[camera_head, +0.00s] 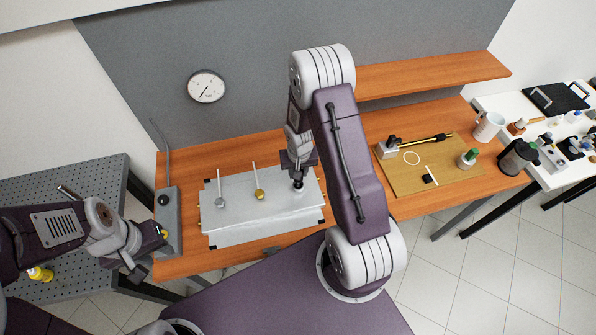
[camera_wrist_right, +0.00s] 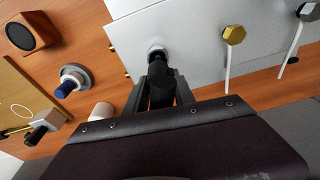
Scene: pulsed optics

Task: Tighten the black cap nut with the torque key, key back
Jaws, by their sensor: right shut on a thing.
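My right gripper (camera_head: 298,176) points down at the right end of the pale plate (camera_head: 240,220). It is shut on the black cap nut (camera_wrist_right: 157,54), upright at a pale collar on the plate; the fingers hide much of it. A gold nut (camera_head: 259,194) and a silver nut (camera_head: 220,202), each with a white rod, stand to its left. A long black and gold tool, seemingly the torque key (camera_head: 430,139), lies on the tan board (camera_head: 400,182). My left gripper (camera_head: 150,257) is open and empty by the bench's left front corner.
A grey unit with a bent rod (camera_head: 168,215) stands at the bench's left end. The board also carries a small black piece with a white rod (camera_head: 429,179) and a green-topped knob (camera_head: 468,158). A blue knob (camera_wrist_right: 69,84) and a wooden box (camera_wrist_right: 32,32) stand near the plate.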

